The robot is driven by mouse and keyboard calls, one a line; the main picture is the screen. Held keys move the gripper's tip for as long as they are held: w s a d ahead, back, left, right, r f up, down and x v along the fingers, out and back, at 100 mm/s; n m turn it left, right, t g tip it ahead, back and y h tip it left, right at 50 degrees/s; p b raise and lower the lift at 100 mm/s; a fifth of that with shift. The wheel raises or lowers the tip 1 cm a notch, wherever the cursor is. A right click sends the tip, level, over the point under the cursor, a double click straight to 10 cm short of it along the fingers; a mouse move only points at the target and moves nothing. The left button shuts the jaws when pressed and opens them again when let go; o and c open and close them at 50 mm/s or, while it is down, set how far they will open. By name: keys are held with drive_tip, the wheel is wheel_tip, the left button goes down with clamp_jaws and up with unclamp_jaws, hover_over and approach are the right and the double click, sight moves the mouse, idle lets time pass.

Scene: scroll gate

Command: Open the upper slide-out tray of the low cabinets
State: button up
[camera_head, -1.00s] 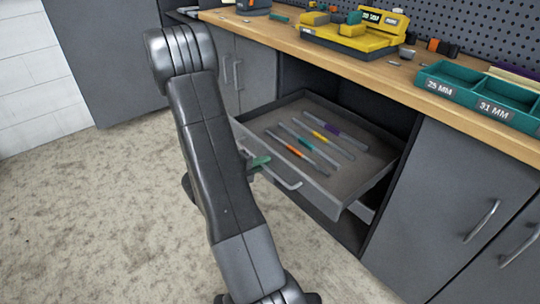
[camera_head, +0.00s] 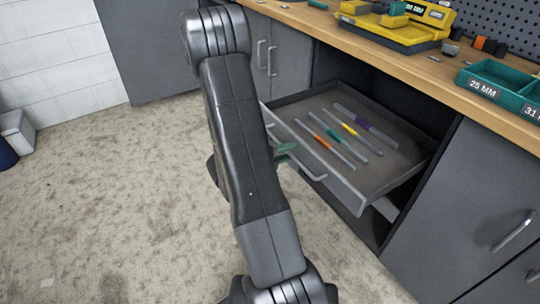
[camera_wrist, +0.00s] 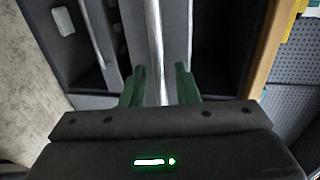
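The upper slide-out tray (camera_head: 384,182) of the low cabinets stands well out of its opening in the head view, with several slim tools with coloured bands lying in it. Its bar handle (camera_head: 308,168) runs along its front. My gripper (camera_head: 286,152) is at the handle's left part, with its green fingers partly hidden behind my arm. In the wrist view the fingers of my gripper (camera_wrist: 160,84) are apart, one on each side of the handle bar (camera_wrist: 154,40), with visible gaps; I see no firm contact.
A lower tray's handle (camera_wrist: 98,35) shows in the wrist view. Closed cabinet doors (camera_head: 470,205) stand at the right. The wooden worktop (camera_head: 425,72) above carries a yellow tool (camera_head: 395,30) and teal bins (camera_head: 500,82).

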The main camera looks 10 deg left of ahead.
drive_tip(key=p+v, duration=0.3)
drive_tip(key=v, duration=1)
drive_tip(key=shift+a, duration=0.1)
drive_tip(key=shift+b+x, duration=1.6)
drive_tip(key=shift+x, duration=5.25)
drive_tip(key=shift+s, duration=0.15)
